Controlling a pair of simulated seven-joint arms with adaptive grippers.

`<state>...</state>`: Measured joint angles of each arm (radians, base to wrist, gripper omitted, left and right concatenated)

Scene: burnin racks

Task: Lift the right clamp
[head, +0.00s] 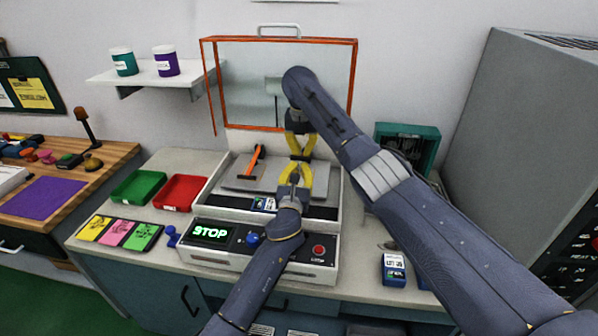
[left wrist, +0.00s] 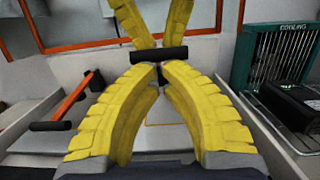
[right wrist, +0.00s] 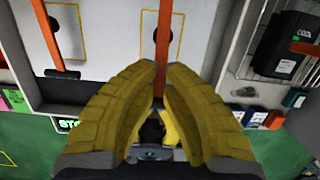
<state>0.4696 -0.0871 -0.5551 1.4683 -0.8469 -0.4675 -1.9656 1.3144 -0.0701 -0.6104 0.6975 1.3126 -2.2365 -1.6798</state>
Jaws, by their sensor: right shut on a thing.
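The right clamp's orange lever (right wrist: 162,40) runs down between my right gripper's fingers in the right wrist view. Its black crossbar handle (left wrist: 159,54) shows in the left wrist view, where the yellow fingers of both grippers meet. My right gripper (head: 299,157) comes from above and is shut on the right clamp. My left gripper (left wrist: 158,68) comes from the front, its fingertips close together right at the handle. Whether they hold it is unclear. In the head view the grippers hide most of this clamp.
The orange-framed clear lid (head: 356,70) stands open behind the tester. A red tray (head: 181,192) and a green tray (head: 138,186) lie at left. The panel reads STOP (head: 210,232). A green cooling unit (head: 432,130) stands at right, near my right arm.

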